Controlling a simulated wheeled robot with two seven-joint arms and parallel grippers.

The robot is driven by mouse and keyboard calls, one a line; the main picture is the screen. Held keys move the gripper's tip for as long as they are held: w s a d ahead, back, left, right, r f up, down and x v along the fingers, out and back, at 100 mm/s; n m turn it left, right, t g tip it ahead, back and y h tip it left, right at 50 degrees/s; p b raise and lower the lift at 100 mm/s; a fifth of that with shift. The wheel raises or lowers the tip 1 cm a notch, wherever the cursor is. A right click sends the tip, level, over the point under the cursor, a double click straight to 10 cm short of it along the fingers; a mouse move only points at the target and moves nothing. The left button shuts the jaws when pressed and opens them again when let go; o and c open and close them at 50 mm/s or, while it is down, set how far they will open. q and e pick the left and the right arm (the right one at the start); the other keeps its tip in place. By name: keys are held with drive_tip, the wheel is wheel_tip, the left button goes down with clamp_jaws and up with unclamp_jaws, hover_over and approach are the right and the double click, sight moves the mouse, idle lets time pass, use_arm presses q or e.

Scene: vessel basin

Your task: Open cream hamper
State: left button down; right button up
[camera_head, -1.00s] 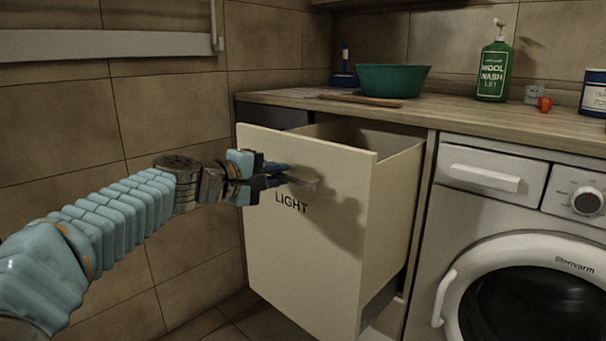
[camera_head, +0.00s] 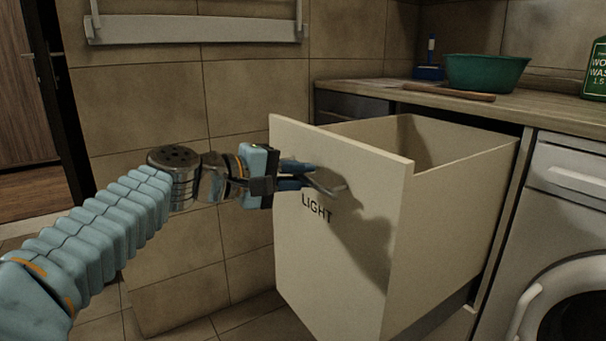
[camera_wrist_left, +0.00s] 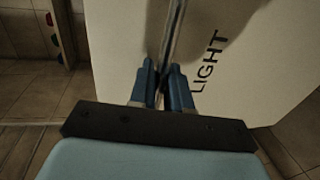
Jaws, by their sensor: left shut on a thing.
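The cream hamper (camera_head: 330,262) is a tall pull-out drawer marked LIGHT, standing well out from under the counter with its open top showing an empty-looking inside. A metal bar handle (camera_head: 322,187) is on its front, above the lettering; it also shows in the left wrist view (camera_wrist_left: 174,35). My left gripper (camera_head: 308,176) is shut on the handle at the front's upper part. In the left wrist view its blue fingertips (camera_wrist_left: 162,75) close around the bar. My right gripper is not in view.
The wooden counter (camera_head: 400,93) holds a green basin (camera_head: 486,72), a wooden board (camera_head: 449,92) and a green bottle (camera_head: 598,70). A white washing machine (camera_head: 570,220) stands right of the hamper. Tiled floor is free in front and left.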

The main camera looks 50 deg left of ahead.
use_arm(q)
drive_tip(key=c, duration=1.3)
unclamp_jaws()
drive_tip(key=p+v, duration=0.1)
drive_tip(key=v, duration=1.2)
drive_tip(key=shift+s+p, duration=0.3)
drive_tip(key=shift+s, duration=0.05)
drive_tip(key=shift+r, duration=0.1)
